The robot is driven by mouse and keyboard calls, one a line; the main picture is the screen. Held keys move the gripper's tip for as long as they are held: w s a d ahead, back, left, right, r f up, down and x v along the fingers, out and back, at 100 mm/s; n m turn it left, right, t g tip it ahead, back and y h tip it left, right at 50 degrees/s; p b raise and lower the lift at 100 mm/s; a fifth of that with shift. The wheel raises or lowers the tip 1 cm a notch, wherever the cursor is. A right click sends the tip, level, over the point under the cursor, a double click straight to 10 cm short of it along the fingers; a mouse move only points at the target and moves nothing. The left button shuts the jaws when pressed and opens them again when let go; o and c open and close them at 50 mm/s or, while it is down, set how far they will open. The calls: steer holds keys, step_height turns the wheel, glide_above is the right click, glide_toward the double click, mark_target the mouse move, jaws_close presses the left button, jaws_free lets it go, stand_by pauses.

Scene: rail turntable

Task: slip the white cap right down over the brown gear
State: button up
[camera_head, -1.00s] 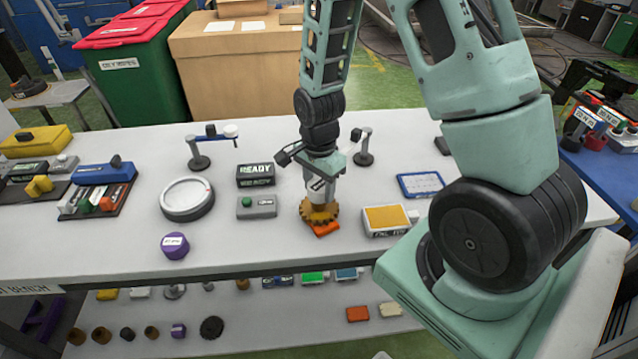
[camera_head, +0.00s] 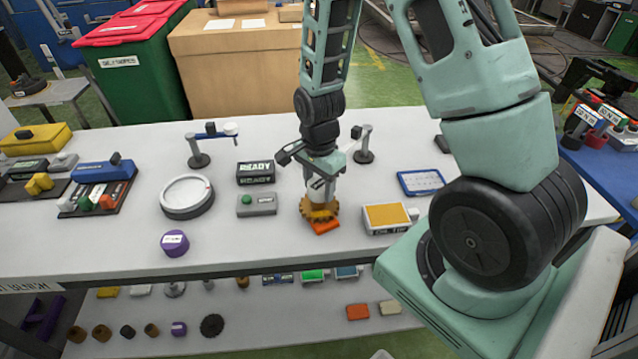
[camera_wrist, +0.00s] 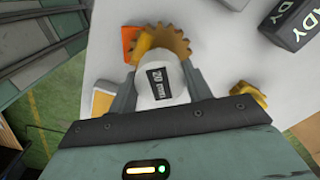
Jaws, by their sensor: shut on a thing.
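The brown gear (camera_head: 318,210) lies flat on the white table, partly over an orange block (camera_head: 325,227). In the wrist view the gear's teeth (camera_wrist: 160,40) show beyond the white cap (camera_wrist: 158,84), which has a dark label. My gripper (camera_head: 320,188) points down over the gear and is shut on the cap, with one finger on each side of it.
A box with an orange-yellow top (camera_head: 387,218) stands close on the right. A grey box with a green button (camera_head: 257,205) and a dark READY sign (camera_head: 256,173) stand on the left. A purple knob (camera_head: 175,243) sits near the front edge. The table between is clear.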

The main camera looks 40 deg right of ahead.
mark_target(319, 195)
steer(key=shift+f+b, duration=1.05)
steer(key=shift+f, duration=0.75)
stand_by(3.5)
steer(key=o, duration=1)
steer(key=shift+r, duration=0.1)
step_height(319, 195, up, 17)
steer(key=shift+r, duration=0.1)
